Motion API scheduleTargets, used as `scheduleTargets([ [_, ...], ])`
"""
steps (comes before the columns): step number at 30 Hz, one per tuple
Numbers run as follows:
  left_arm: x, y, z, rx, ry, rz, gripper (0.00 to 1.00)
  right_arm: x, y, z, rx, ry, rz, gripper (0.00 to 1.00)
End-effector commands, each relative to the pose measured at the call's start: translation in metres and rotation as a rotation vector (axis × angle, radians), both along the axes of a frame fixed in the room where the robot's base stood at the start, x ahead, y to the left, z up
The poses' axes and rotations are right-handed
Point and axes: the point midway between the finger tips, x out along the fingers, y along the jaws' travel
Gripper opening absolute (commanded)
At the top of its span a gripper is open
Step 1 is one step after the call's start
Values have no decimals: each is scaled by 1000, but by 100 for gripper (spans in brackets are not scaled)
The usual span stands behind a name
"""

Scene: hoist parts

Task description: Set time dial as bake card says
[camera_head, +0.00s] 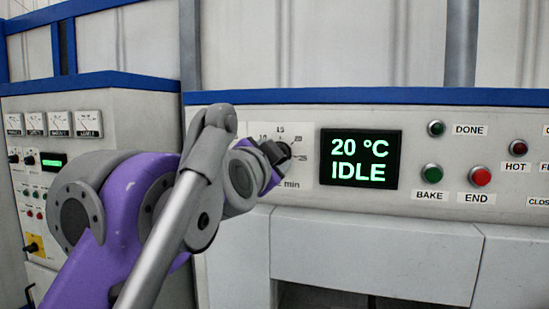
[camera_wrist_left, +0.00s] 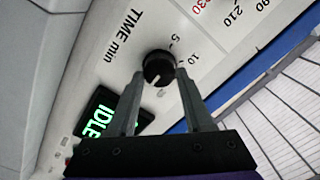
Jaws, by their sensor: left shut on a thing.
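The time dial is a black round knob (camera_head: 284,150) on the white panel, with 10, 15, 20 and 25 readable around it in the head view. In the left wrist view the knob (camera_wrist_left: 158,66) sits between the fingertips, beside the words TIME min and the marks 5 and 10. A white mark shows on its lower side in that view; I cannot tell which number it points to. My left gripper (camera_wrist_left: 160,74) is shut on the knob. It is partly hidden by its own wrist in the head view. I see no bake card. My right gripper is not in view.
A display (camera_head: 360,159) reads 20 °C IDLE. To its right are a green BAKE button (camera_head: 431,172), a red END button (camera_head: 480,176) and a DONE lamp (camera_head: 436,128). A cabinet with gauges (camera_head: 52,123) stands at left. Red and black numbers are printed near the dial.

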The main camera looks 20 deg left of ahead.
Motion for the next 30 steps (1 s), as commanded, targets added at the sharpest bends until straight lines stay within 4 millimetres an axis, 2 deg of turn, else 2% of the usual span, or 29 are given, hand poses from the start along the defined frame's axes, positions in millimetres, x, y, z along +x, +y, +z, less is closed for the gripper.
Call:
scheduleTargets([
  [12, 0, -1, 0, 189, -8, 0, 0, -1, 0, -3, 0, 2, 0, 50],
  [29, 0, 0, 0, 217, -10, 1, 0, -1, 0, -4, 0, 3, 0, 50],
  [30, 0, 0, 0, 217, -10, 1, 58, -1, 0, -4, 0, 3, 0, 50],
])
